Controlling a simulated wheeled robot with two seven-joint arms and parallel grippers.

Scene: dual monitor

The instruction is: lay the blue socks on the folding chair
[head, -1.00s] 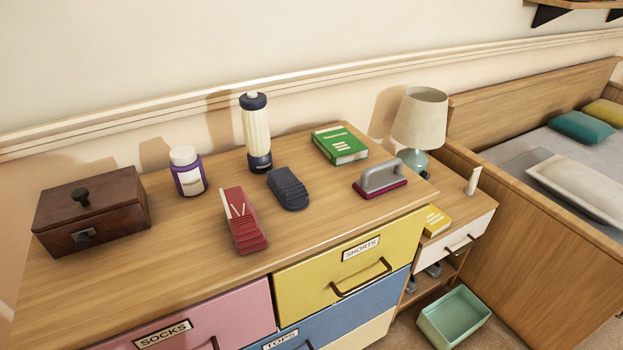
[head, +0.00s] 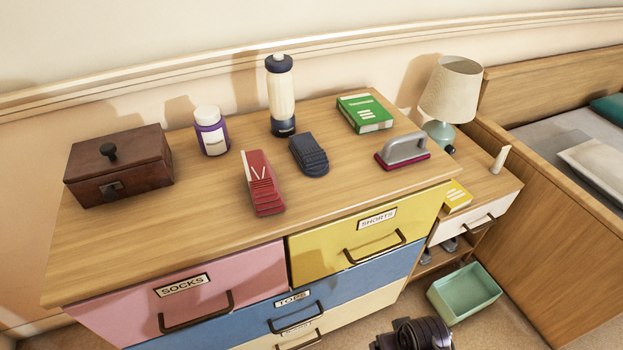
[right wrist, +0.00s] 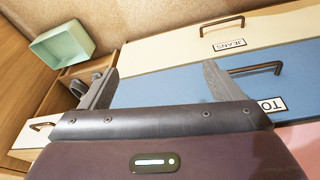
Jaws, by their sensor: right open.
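The blue socks (head: 308,154), a dark navy folded bundle, lie on top of the dresser (head: 140,235), right of a red folded bundle (head: 262,184). The folding chair is not in view. Part of my right arm shows at the bottom edge of the head view, in front of the dresser and well away from the socks. In the right wrist view my right gripper (right wrist: 158,88) is open and empty, its fingers wide apart before the dresser's drawer fronts. My left gripper is not in view.
Around the socks stand a navy and cream bottle (head: 281,95), a green book (head: 364,113) and a grey-handled tool (head: 402,150). A purple jar (head: 211,131) and wooden box (head: 118,166) are further left. A lamp (head: 451,90) stands right. A green bin (head: 464,292) is on the floor.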

